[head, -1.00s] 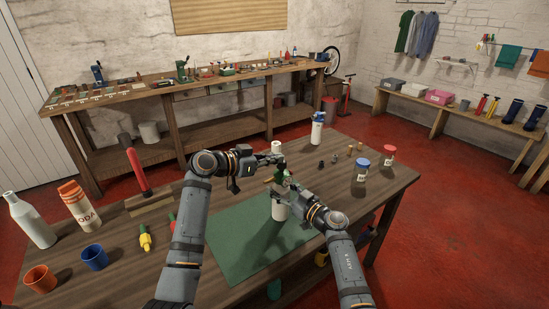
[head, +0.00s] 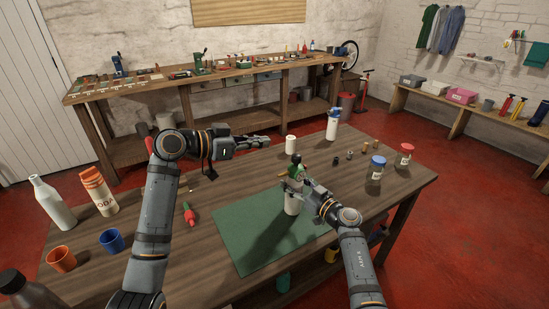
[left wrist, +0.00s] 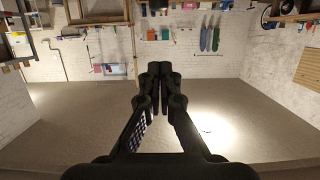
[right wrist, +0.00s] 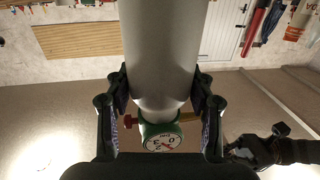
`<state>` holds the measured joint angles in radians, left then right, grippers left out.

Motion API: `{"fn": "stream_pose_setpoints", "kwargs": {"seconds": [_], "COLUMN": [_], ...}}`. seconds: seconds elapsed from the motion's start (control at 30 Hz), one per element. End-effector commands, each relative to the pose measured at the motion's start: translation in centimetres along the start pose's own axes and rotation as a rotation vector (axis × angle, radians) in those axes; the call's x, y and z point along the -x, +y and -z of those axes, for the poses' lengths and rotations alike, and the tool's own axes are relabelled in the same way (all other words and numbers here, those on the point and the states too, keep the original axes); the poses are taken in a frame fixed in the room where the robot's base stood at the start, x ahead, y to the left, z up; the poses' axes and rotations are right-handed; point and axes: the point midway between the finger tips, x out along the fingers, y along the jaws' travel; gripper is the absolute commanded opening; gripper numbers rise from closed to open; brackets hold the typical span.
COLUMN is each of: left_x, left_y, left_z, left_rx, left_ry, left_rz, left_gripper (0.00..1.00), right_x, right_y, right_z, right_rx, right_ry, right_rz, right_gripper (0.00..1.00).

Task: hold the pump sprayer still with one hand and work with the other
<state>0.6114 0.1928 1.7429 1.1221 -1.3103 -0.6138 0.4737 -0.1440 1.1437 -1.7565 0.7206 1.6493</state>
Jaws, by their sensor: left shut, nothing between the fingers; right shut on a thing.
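The pump sprayer (head: 292,205) has a white body and a green top with a dark knob. It is upright over the far part of the green mat (head: 248,245); whether its base touches is unclear. My right gripper (head: 291,187) is shut around the sprayer just below its top. In the right wrist view the sprayer (right wrist: 160,50) shows upside down between the fingers, with a round gauge on its green part. My left gripper (head: 269,142) is shut and empty, above the table and left of the sprayer's top. Its fingers (left wrist: 158,75) meet in the left wrist view.
A white cylinder (head: 290,145), a blue-topped bottle (head: 333,125) and lidded jars (head: 376,172) stand behind and right. The mat's left part is clear.

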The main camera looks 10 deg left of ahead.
Motion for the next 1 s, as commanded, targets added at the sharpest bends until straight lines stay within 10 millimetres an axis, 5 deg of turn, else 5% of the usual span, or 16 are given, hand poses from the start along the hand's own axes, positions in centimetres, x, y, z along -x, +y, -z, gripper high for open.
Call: {"fn": "stream_pose_setpoints", "kwargs": {"seconds": [0.57,1.0], "left_x": [-0.3,-2.9], "left_y": [-0.1,-0.7], "left_z": [0.0,-0.9], "left_rx": [0.087,1.263], "left_ry": [-0.018,-0.22], "left_rz": [0.003,0.213], "left_gripper": [0.0,0.0], "right_x": [0.0,0.0], "right_y": [0.1,0.0], "right_z": [0.1,0.1], "right_rx": [0.002,0.002], "right_ry": [0.001,0.001], "right_rz": [-0.001,-0.001], "right_gripper": [0.06,0.06]}}
